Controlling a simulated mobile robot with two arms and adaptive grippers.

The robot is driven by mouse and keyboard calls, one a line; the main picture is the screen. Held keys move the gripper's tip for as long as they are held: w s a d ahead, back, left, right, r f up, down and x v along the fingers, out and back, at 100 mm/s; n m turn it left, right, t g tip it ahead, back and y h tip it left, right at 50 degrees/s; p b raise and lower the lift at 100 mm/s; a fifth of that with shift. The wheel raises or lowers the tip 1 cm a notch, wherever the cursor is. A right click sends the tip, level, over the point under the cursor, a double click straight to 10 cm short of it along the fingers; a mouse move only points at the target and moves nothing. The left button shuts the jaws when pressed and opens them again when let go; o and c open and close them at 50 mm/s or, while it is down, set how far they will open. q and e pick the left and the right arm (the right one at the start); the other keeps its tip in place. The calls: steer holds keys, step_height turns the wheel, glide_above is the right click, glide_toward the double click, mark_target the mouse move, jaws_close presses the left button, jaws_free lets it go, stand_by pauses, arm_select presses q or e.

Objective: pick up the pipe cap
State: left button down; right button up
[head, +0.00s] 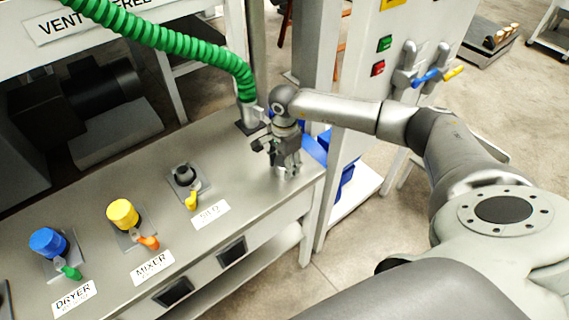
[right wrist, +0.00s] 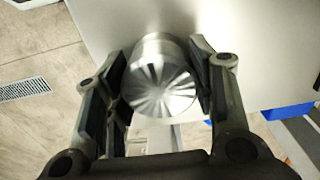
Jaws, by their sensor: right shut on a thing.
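The pipe cap (right wrist: 160,78) is a shiny silver round piece with a radial pattern on its face. In the right wrist view it sits between the two fingers of my right gripper (right wrist: 158,90), which is shut on it. In the head view my right gripper (head: 285,168) points down at the right end of the grey bench, and its fingers mostly hide the cap. Whether the cap touches the bench top is hard to tell. My left gripper is not in view.
The bench (head: 245,180) carries a blue cap (head: 47,242), a yellow cap (head: 122,214) and a dark open pipe (head: 184,174), each beside a small valve handle. A green hose (head: 180,42) comes down behind my gripper. A white cabinet (head: 365,85) stands to the right.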

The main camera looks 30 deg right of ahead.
steer(key=shift+c, duration=0.8)
steer(key=shift+r, duration=0.1)
steer(key=shift+w+r+b, duration=0.1)
steer(key=shift+r+b, duration=0.25)
steer(key=shift+r, duration=0.1)
step_height(320, 180, up, 2)
steer(key=shift+r+b, duration=0.15)
steer(key=shift+b, duration=0.35)
steer(key=s+a+r+b, duration=0.2)
steer(key=s+r, duration=0.7)
steer(key=s, duration=0.5)
steer(key=shift+a+r+b, duration=0.35)
steer(key=shift+a+b, duration=0.05)
steer(key=shift+b, duration=0.2)
steer(key=shift+w, duration=0.1)
